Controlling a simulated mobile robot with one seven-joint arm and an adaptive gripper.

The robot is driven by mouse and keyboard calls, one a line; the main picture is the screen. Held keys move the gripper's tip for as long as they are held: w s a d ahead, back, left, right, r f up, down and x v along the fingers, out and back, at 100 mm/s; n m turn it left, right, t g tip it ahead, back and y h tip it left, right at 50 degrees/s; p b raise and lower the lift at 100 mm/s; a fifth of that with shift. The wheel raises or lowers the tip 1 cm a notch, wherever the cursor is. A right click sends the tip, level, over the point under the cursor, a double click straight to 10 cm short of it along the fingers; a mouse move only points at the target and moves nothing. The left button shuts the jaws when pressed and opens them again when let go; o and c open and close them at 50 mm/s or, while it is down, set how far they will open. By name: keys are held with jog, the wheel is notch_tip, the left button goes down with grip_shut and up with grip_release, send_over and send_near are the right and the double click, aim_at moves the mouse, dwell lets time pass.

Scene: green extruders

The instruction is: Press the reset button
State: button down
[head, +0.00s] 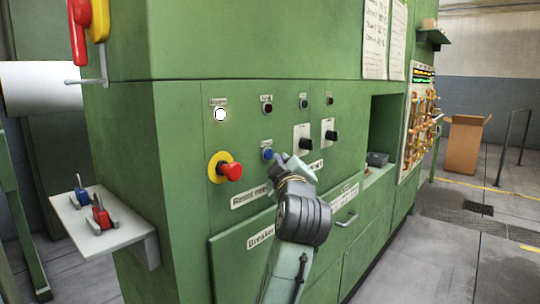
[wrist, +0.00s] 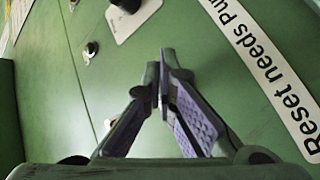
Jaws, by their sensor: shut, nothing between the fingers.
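A green machine panel (head: 245,135) fills the head view. A small blue button (head: 267,154) sits above that label. No caption on the blue button is readable. My gripper (head: 284,160) is shut and empty, its tips just right of the blue button in the head view; contact cannot be told. In the wrist view, the closed fingertips (wrist: 165,58) point at the panel beside the label.
A red emergency button (head: 230,171) on a yellow ring is left of the blue button. Two black selector knobs (head: 305,144) (head: 331,135) are to its right. A lit white lamp (head: 219,115) is above. A shelf (head: 125,236) with red and blue levers juts out at left.

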jog(key=s+d, duration=0.1)
jog(key=d, duration=0.1)
jog(key=s+d, duration=0.2)
dwell(0.5)
dwell(0.6)
